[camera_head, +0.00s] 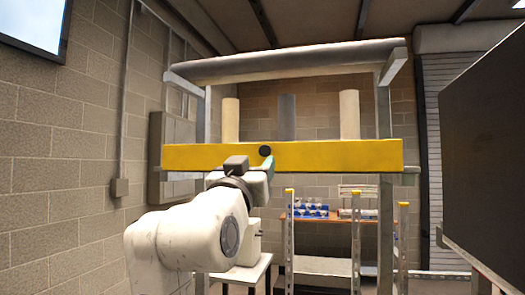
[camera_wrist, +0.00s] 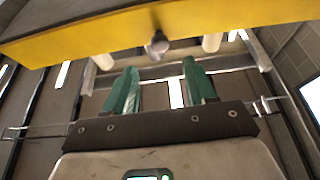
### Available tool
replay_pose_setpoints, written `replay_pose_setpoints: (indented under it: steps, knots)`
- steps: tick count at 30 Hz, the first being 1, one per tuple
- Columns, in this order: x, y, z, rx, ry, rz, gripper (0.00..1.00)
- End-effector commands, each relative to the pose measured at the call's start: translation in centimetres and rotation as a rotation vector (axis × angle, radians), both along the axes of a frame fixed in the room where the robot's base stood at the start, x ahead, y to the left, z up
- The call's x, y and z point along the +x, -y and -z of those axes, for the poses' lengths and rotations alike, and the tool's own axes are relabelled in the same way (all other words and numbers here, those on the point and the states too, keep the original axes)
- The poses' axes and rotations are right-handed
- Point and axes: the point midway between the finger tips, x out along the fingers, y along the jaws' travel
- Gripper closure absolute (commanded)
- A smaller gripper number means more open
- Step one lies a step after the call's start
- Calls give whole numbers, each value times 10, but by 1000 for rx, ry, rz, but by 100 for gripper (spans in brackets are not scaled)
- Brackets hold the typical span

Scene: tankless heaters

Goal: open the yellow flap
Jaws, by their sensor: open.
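The yellow flap (camera_head: 330,155) is a long horizontal panel across the front of a metal frame, with a dark round knob (camera_head: 265,151) near its middle. In the wrist view the yellow flap (camera_wrist: 75,38) crosses the top, and its knob (camera_wrist: 157,45) sticks out just beyond the fingers. My gripper (camera_wrist: 160,78) has two green fingers spread apart with nothing between them. The knob lies ahead of the gap, not visibly touched. In the head view my gripper (camera_head: 266,165) is in front of the flap, close to the knob, and hides part of the lower edge.
Cylinders (camera_head: 287,117) stand behind the flap, under a grey top roll (camera_head: 290,62). A block wall (camera_head: 60,150) is at the left. A dark panel (camera_head: 490,150) stands at the right. A shelf with blue boxes (camera_head: 311,209) is behind, below the flap.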

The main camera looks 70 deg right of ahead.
Motion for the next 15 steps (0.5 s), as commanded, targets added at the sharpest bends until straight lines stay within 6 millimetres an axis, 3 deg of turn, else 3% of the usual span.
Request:
replay_pose_setpoints:
  steps: [6, 15]
  knots:
    - [2, 39, -19, 2, -2, 4, 44]
    - [5, 69, -29, 1, -2, 0, 44]
